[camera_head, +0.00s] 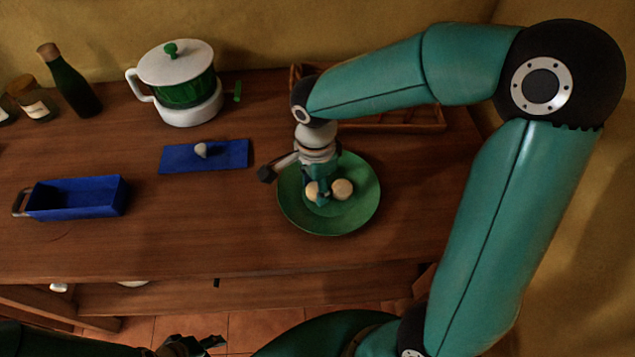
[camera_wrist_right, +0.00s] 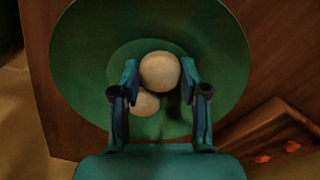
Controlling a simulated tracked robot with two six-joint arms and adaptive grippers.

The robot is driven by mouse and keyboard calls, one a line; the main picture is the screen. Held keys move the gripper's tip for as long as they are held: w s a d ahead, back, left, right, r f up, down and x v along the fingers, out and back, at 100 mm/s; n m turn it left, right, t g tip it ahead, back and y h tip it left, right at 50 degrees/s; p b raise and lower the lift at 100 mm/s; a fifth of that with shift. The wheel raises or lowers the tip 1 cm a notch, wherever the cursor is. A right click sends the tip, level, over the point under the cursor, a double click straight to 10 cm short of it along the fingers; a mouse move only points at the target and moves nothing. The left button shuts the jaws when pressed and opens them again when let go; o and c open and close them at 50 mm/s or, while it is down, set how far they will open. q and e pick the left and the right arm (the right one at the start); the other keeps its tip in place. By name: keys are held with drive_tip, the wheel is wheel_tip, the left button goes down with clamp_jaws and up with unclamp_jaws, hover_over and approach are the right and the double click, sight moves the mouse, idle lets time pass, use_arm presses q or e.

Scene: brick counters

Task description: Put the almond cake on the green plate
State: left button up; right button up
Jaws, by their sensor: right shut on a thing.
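The green plate (camera_head: 360,215) lies on the wooden counter, right of the middle in the head view. It fills much of the right wrist view (camera_wrist_right: 80,60). My right gripper (camera_head: 321,192) points down over the plate, shut on a pale round cake (camera_wrist_right: 160,72), the almond cake by its look. The held cake shows partly behind a finger in the head view (camera_head: 312,191). A second pale round piece (camera_head: 342,189) is beside it over the plate, partly hidden in the wrist view (camera_wrist_right: 145,104). I cannot tell whether the held cake touches the plate. My left gripper (camera_head: 190,345) is low at the bottom edge, its jaws unclear.
A wooden crate (camera_head: 400,126) stands behind the plate, with orange things in it in the wrist view (camera_wrist_right: 263,158). A blue board (camera_head: 225,155) with a small white thing, a blue bin (camera_head: 80,198) and a white-and-green pot (camera_head: 180,85) are to the left. The front counter is clear.

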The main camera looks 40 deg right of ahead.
sight(315, 188)
drive_tip(key=shift+f, duration=0.2)
drive_tip(key=o, duration=0.9)
drive_tip(key=shift+r, duration=0.1)
drive_tip(key=shift+r, duration=0.1)
drive_tip(key=shift+r, duration=0.2)
wheel_tip(315, 188, up, 12)
drive_tip(key=shift+f+p, duration=0.15)
drive_tip(key=shift+p, duration=0.2)
